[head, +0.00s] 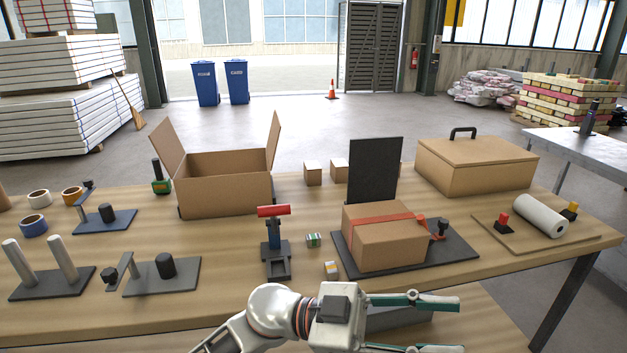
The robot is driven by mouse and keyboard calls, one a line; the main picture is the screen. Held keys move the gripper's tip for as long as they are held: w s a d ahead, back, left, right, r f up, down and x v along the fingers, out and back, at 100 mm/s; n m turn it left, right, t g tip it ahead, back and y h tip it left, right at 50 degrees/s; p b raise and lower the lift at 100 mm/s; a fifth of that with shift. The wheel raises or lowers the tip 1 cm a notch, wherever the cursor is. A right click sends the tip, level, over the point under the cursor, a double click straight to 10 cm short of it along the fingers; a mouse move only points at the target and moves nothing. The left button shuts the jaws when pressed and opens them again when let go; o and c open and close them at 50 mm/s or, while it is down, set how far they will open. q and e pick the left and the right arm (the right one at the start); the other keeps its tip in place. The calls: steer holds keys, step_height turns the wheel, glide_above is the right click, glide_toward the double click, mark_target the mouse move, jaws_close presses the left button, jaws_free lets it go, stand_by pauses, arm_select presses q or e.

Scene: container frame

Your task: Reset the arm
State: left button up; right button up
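My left arm comes in from the bottom left of the head view, and its gripper (460,326) points to the right in front of the table's near edge. Its two fingers are spread apart with nothing between them. It is low in the picture, below the closed cardboard box (384,241) with an orange strap on a dark board, and appears apart from it. My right gripper is not in view.
The wooden table (222,270) holds an open carton (225,195), a red-topped stand (275,245), a lidded box with a handle (475,165), small blocks, tape rolls and post fixtures. A white roll (540,215) lies on a board at right.

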arm_select(q)
steer(key=w+a+f+n+t+y, duration=0.3)
steer(key=w+a+f+n+t, duration=0.5)
steer(key=t, duration=0.4)
steer(key=w+a+f+n+t+y, duration=0.4)
steer(key=w+a+f+n+t, duration=0.15)
steer(key=a+n+t, duration=0.45)
steer(key=s+a+f+n+y, duration=0.25)
steer(key=a+f+y, duration=0.5)
steer(key=f, duration=0.75)
steer(key=s+a+f+g+y, duration=0.2)
steer(key=s+a+f+g, duration=0.3)
steer(key=s+a+f, duration=0.6)
steer(key=s+f, duration=0.3)
steer(key=shift+f+y, duration=0.25)
steer(key=shift+y, duration=0.1)
steer(key=shift+a, duration=0.1)
